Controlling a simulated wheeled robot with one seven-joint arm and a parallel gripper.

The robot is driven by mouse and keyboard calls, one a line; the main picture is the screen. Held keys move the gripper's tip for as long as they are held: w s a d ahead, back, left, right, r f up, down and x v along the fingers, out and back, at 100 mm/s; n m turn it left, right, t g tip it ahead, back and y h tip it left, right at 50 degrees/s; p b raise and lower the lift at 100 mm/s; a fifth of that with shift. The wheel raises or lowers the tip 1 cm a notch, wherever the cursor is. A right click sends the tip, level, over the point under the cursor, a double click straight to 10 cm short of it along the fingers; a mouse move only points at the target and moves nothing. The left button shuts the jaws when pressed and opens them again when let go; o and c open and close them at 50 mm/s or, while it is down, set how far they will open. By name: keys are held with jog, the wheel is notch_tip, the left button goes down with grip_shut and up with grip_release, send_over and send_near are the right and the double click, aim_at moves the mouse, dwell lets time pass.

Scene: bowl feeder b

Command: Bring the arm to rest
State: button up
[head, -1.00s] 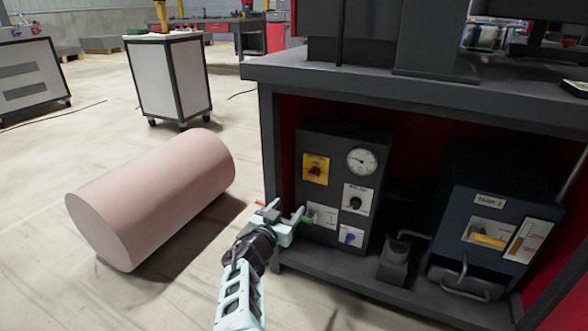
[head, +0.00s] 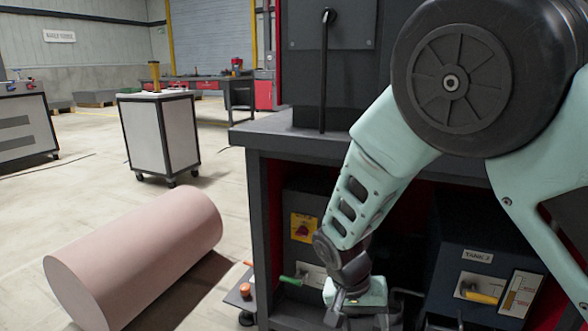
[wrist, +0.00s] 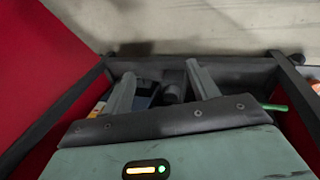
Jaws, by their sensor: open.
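My gripper (wrist: 160,88) shows in the wrist view with its two fingers apart and nothing between them. In the head view my gripper's body (head: 355,293) hangs low in front of the open bay under the bench, in front of the dark control box (head: 305,205). The fingertips cannot be made out there.
The bench's dark top (head: 270,130) lies close behind my arm. The blue tank box (head: 475,255), with a yellow handle (head: 480,296), stands right of my gripper. A pink cylinder (head: 140,255) lies on the floor at left. A white cabinet (head: 160,135) stands behind it. Floor between is clear.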

jog(key=s+r+n+y+p, duration=0.1)
jog(key=s+r+n+y, duration=0.1)
jog(key=s+r+n, duration=0.6)
jog(key=s+r+n+y+p, duration=0.25)
jog(key=s+r, duration=0.65)
jog(key=s, duration=0.5)
notch_tip(320, 180, up, 37)
jog(key=p, duration=3.5)
jog(key=shift+w+d+n+p, duration=0.2)
jog(key=shift+d+n+p, duration=0.05)
jog(key=shift+n+p, duration=0.1)
